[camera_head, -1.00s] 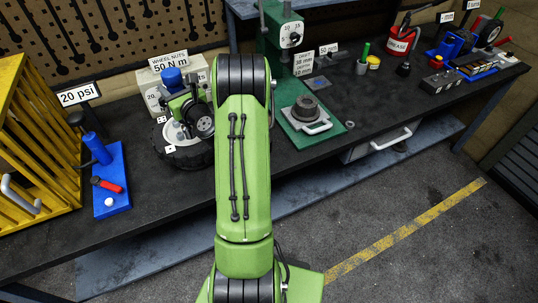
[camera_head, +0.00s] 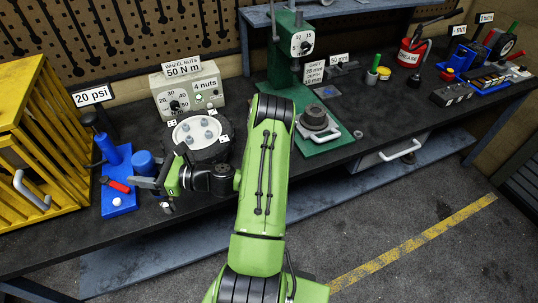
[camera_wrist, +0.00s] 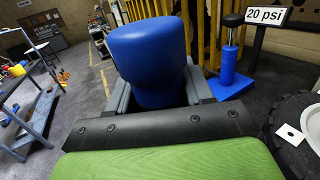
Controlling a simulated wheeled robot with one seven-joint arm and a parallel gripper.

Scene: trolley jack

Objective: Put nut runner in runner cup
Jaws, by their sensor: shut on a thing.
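The nut runner (camera_head: 143,161) has a thick blue body, and a small metal end shows below my gripper. My gripper (camera_head: 148,183) is shut on it and holds it near the bench's front edge, between the blue pump stand and the wheel. In the wrist view the runner (camera_wrist: 148,50) stands between the grey jaws of my gripper (camera_wrist: 156,98) and looks roughly upright. I cannot make out a runner cup in either view. The wheel (camera_head: 186,134) lies flat on the bench, with several studs or nuts on its pale hub.
The wheel nuts box (camera_head: 189,88) is behind the wheel. The green press (camera_head: 292,60) stands right of it. Bare bench lies near the front edge.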

